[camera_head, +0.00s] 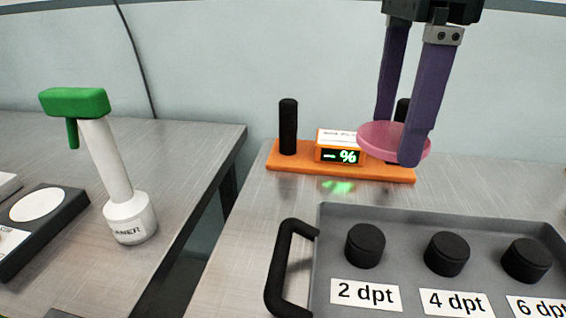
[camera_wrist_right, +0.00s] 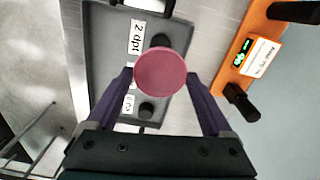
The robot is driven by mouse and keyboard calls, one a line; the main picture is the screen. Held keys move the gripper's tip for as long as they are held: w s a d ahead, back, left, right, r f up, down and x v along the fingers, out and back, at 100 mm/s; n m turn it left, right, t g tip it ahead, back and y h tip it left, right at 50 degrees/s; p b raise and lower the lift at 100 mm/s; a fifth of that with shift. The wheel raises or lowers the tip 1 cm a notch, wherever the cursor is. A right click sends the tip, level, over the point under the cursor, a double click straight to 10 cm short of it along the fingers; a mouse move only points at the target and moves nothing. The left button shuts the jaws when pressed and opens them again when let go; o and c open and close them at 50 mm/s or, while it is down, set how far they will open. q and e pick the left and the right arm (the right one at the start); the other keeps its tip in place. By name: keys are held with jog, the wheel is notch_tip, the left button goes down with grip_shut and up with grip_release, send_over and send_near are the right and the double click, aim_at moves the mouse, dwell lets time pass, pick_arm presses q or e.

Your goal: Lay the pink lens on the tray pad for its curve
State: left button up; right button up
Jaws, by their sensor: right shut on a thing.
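The pink lens (camera_head: 378,138) is a round disc. My right gripper (camera_head: 398,143) is shut on it, with the purple fingers at its opposite edges, and holds it in the air. In the right wrist view the lens (camera_wrist_right: 160,73) sits between the fingertips, over the tray. The grey tray (camera_head: 425,217) lies on the table at the front right. It has black round pads labelled 2 dpt (camera_head: 365,245), 4 dpt (camera_head: 447,254) and 6 dpt (camera_head: 526,261). In the head view the lens appears behind the tray, in front of the orange meter. My left gripper is out of view.
A black handle (camera_head: 285,268) rises at the tray's left end. A separate left table holds a white and green cleaner bottle (camera_head: 115,180) and a dark block with a white disc (camera_head: 38,205). A gap separates the tables.

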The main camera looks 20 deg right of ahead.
send_over(367, 236)
notch_tip(367, 236, down, 8)
jog(key=shift+s, duration=0.1)
notch_tip(367, 236, down, 5)
jog(key=shift+f, duration=0.1)
jog(key=o, duration=1.1)
